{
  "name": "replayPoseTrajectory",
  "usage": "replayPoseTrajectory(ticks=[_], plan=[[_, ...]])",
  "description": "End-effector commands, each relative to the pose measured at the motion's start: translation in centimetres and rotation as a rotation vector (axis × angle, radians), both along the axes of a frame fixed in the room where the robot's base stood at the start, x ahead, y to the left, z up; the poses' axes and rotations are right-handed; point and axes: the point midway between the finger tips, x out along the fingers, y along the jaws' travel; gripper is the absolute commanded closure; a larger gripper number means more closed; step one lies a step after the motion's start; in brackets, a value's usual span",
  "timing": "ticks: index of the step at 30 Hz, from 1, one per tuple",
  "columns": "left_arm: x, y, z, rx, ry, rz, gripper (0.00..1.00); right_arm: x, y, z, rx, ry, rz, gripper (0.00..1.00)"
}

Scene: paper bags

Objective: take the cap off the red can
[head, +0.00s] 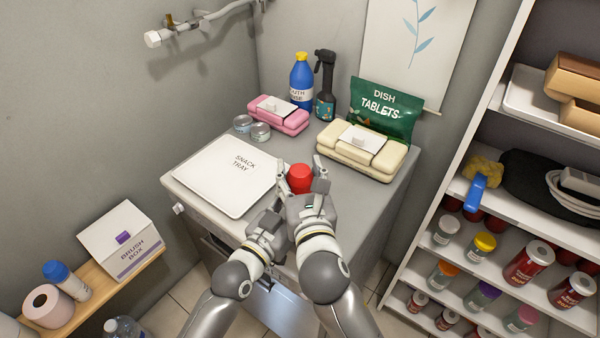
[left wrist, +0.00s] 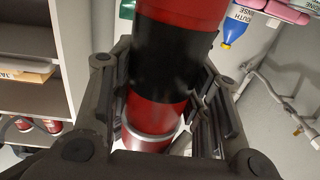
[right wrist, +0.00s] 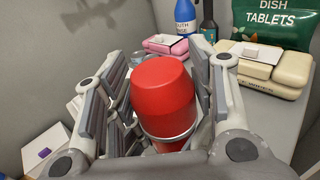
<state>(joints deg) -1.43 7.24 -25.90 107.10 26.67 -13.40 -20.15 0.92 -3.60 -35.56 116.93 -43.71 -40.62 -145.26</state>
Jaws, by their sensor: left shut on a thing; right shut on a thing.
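The red can (left wrist: 165,55) has a black band and a silver rim; it appears upside down in the left wrist view. My left gripper (left wrist: 165,105) is shut around its body. The rounded red cap (right wrist: 163,88) shows above a silver ring in the right wrist view. My right gripper (right wrist: 165,100) is shut on the cap, one finger each side. The left gripper's fingertips and the can's body are hidden there. I cannot tell whether the cap has loosened.
A white snack tray (head: 222,178) lies left on the counter (head: 335,200). Two small jars (head: 260,132), a pink case (head: 278,116), a blue bottle (head: 301,82), a black spray bottle (head: 325,85), a cream case (head: 362,155) and a green tablets bag (head: 385,108) stand behind. Shelves are at right.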

Motion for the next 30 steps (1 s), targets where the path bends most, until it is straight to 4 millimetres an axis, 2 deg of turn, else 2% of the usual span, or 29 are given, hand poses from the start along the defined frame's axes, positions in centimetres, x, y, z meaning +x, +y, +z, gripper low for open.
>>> replayPoseTrajectory(ticks=[14,30], plan=[[0.0,0.0,0.0,0.0,0.0,0.0,0.99,0.0,0.0,0.1,0.0,-0.001,0.0,0.77],[0.0,0.0,0.0,0.0,0.0,0.0,0.99,0.0,0.0,2.0,-0.001,-0.002,0.0,0.77]])
